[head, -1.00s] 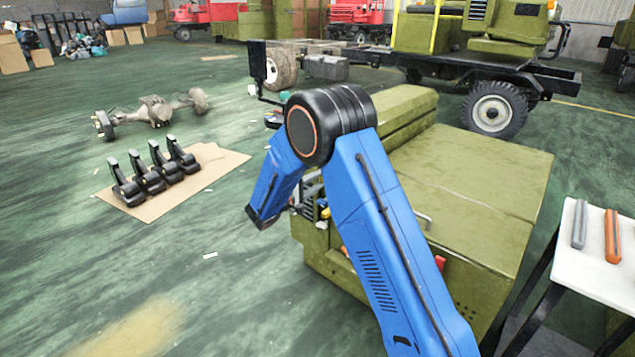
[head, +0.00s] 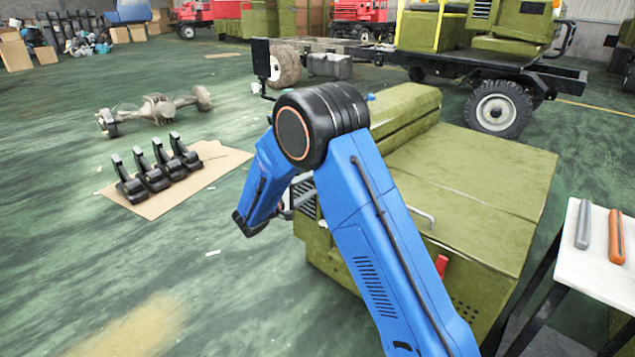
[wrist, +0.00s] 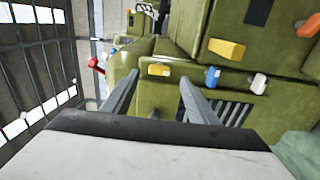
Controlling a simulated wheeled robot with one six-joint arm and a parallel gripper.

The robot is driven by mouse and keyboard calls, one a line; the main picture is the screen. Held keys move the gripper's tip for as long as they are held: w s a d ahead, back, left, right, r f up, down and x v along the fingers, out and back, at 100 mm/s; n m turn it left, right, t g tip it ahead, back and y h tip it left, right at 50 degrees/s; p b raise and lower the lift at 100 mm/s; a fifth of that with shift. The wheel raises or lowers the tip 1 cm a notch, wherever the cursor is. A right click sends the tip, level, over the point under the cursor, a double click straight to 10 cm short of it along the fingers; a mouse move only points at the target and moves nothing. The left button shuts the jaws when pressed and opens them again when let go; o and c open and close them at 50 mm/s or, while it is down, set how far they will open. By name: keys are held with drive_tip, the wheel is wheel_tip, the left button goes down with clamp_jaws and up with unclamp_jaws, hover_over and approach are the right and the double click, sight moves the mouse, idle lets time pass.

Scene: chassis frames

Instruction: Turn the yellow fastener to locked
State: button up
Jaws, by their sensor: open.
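In the wrist view two yellow pieces show on the olive-green machine: a small yellow block (wrist: 160,70) between my fingertips in the picture, and a larger yellow block (wrist: 227,48) up and to the right. I cannot tell which is the fastener, or its lock state. My gripper (wrist: 159,78) is open and empty, its two fingers pointing at the machine, with no visible contact. In the head view the machine (head: 475,190) stands behind my blue arm, which hides the yellow pieces and most of the gripper.
Beside the yellow blocks are a blue piece (wrist: 212,77), a white piece (wrist: 257,83) and an orange piece (wrist: 308,25); a red piece (wrist: 96,65) is at left. A white table (head: 590,265) stands right of the machine.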

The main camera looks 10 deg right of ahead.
drive_tip(key=v, duration=1.2)
drive_tip(key=s+d+r+m+g+y, duration=0.2)
drive_tip(key=s+d+r+g, duration=0.3)
drive_tip(key=s+d, duration=0.6)
drive_tip(key=s+d+r+m+g+y, duration=0.2)
drive_tip(key=s+d+r+g, duration=0.2)
drive_tip(key=s+d, duration=0.6)
drive_tip(key=s+d+r+m+t+y, duration=0.1)
drive_tip(key=s+m+t+y, duration=0.2)
drive_tip(key=s+y, duration=0.7)
drive_tip(key=shift+s+d+r+y, duration=0.15)
drive_tip(key=shift+s+d+y, duration=0.15)
drive_tip(key=shift+s, duration=6.55)
